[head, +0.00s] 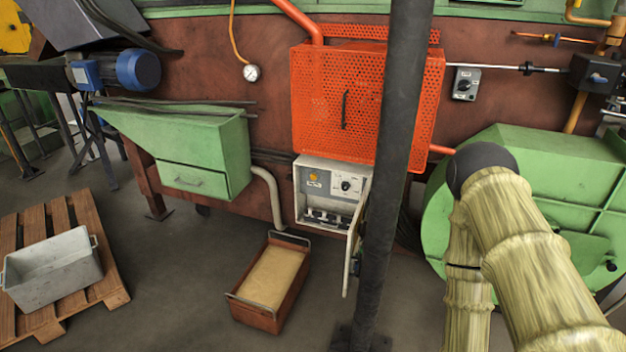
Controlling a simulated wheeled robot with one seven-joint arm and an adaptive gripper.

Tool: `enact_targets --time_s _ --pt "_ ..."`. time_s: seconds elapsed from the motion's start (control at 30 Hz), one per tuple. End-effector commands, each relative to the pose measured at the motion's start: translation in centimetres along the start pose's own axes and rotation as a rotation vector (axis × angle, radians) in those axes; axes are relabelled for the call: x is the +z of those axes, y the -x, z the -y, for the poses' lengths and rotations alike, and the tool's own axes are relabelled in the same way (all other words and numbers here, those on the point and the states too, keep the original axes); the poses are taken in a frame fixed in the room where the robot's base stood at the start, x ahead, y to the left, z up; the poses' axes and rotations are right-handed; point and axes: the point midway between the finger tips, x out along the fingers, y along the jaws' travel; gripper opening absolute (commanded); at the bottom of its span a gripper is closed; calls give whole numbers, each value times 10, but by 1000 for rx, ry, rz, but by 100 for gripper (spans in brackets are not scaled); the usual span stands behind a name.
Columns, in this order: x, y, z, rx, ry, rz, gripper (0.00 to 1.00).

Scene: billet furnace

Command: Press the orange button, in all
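The orange button (314,177) is small and sits on the upper left of the grey control panel in an open cabinet (300,208). A black rotary knob (346,185) is to its right on the same panel. The cabinet door (355,237) hangs open on the right side. Nothing covers the button. My arm, in a pale yellow sleeve, shows at the lower right, well apart from the cabinet. My gripper is not in view.
A dark vertical post (396,130) stands in front, just right of the cabinet. An orange perforated guard (335,100) is above it. A sand-filled box (262,317) lies on the floor below. A green machine (560,160) fills the right. Floor at left centre is clear.

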Motion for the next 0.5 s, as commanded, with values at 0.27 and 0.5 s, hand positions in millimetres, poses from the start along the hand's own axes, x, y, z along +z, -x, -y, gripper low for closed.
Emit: enact_targets --time_s 0.27,0.5 --pt "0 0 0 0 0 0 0" --pt "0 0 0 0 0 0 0"
